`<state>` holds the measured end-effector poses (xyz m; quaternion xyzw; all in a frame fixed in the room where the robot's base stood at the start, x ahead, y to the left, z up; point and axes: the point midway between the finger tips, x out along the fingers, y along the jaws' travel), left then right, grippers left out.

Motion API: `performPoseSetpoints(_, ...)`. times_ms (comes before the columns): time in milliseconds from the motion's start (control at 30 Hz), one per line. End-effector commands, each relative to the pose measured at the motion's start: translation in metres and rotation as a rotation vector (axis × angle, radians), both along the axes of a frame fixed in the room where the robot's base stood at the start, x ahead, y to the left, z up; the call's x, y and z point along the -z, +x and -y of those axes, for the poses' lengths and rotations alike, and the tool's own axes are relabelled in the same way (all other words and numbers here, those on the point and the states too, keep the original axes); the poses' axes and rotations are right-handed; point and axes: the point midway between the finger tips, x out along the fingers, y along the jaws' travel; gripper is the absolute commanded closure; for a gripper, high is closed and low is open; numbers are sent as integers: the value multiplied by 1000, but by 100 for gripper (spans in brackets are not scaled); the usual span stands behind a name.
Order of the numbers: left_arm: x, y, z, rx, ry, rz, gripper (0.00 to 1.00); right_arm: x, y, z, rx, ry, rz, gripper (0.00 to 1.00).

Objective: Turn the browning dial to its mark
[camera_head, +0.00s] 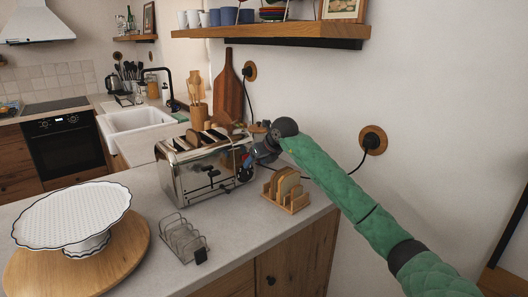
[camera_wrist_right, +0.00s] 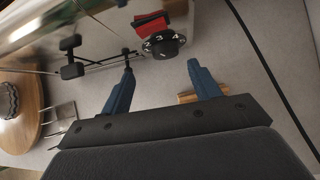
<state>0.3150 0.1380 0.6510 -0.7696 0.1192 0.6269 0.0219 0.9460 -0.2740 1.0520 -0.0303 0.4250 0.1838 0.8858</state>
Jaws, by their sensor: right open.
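The chrome toaster (camera_head: 205,172) stands on the counter with bread in its top slots. Its browning dial (camera_wrist_right: 163,43) is a round black knob with white numbers, seen in the right wrist view at the toaster's edge. A red patch (camera_wrist_right: 150,20) lies just beside the dial; I cannot tell whether it is the mark. My right gripper (camera_wrist_right: 160,66) is open and empty, its two blue fingers apart, with the dial ahead of the gap between the tips. In the head view the right gripper (camera_head: 250,160) is at the toaster's right end and partly hides it. My left gripper is not in view.
A wooden rack with toast (camera_head: 287,190) stands right of the toaster, and a wire rack (camera_head: 183,240) in front. A white cake stand (camera_head: 72,212) on a round board is at left. Black lever knobs (camera_wrist_right: 72,70) stick out beside the dial. A cord runs to the wall socket (camera_head: 373,140).

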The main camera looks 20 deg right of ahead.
Motion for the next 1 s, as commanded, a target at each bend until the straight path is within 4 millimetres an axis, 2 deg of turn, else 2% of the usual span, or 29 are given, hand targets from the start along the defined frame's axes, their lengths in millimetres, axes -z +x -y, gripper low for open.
performPoseSetpoints(33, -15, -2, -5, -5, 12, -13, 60, -4, -2, 5, 4, 44, -19, 38)
performPoseSetpoints(100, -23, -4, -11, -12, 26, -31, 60, -4, -4, 13, 6, 93, -37, 38)
performPoseSetpoints(300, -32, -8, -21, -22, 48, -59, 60, 1, -7, 27, 13, 169, -59, 38)
performPoseSetpoints(467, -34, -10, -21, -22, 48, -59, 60, 7, -4, 26, 11, 177, -61, 38)
performPoseSetpoints(700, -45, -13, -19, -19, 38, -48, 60, 26, 9, 15, 13, 177, -62, 38)
performPoseSetpoints(1000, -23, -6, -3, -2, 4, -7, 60, 51, 28, 0, 11, 173, -59, 38)
